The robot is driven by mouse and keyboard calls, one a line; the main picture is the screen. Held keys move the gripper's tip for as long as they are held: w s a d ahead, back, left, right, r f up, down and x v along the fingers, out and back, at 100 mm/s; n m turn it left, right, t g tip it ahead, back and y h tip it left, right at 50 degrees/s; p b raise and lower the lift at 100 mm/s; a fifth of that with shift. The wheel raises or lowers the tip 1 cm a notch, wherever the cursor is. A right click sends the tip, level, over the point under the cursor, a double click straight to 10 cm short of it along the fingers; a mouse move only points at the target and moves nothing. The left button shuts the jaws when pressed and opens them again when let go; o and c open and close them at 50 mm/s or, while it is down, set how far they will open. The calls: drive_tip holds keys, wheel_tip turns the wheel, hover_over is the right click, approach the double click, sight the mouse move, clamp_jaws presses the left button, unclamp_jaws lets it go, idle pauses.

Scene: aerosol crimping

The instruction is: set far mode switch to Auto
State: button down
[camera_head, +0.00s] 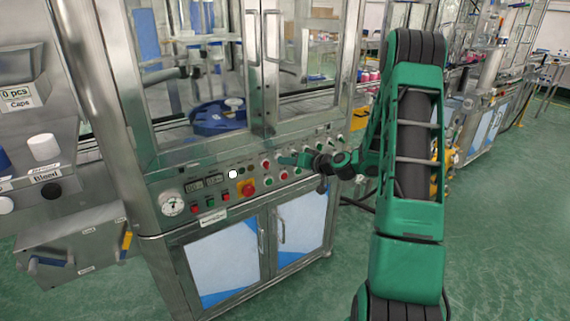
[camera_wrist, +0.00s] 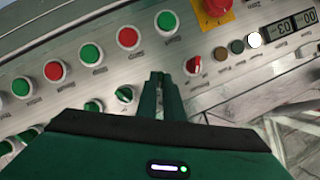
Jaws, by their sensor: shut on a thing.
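My gripper (camera_wrist: 160,78) is at the control panel in the wrist view, its two green fingers close together. A small dark green piece shows between the fingertips; it looks like a switch knob, but the fingers hide most of it, including its label and pointer. A green rotary switch (camera_wrist: 124,94) is just left of the fingers. A red rotary switch (camera_wrist: 193,65) is to their right. In the head view my gripper (camera_head: 287,160) reaches the panel from the right. I cannot read which label is Auto or which switch is the far mode switch.
Red buttons (camera_wrist: 128,37) and green buttons (camera_wrist: 91,54) sit close above and left of the fingers. A red emergency stop (camera_head: 247,187) on a yellow plate, digital displays (camera_head: 213,180) and a gauge (camera_head: 172,204) are further left in the head view. Cabinet doors (camera_head: 222,262) are below.

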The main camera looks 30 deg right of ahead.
drive_tip(key=c, duration=1.9)
unclamp_jaws()
drive_tip(key=shift+f, duration=0.1)
drive_tip(key=v, duration=1)
drive_tip(key=shift+s, duration=0.35)
drive_tip(key=s+a+n+g, duration=0.3)
drive_tip(key=s+a+g, duration=0.4)
drive_tip(key=s+a, duration=0.2)
drive_tip(key=s+a+r+m+g+h, duration=0.1)
drive_tip(key=s+r+m+g, duration=0.1)
drive_tip(key=s, duration=1.1)
drive_tip(key=s+a+r+m+g+h, duration=0.1)
drive_tip(key=s+r+m+g+h, duration=0.1)
drive_tip(key=s, duration=1.2)
wheel_tip(320, 180, up, 2)
drive_tip(key=m+g, duration=0.1)
drive_tip(key=g, duration=0.1)
drive_tip(key=shift+s+r+m+g, duration=0.2)
drive_tip(key=shift+m+g, duration=0.1)
drive_tip(key=shift+g, duration=0.1)
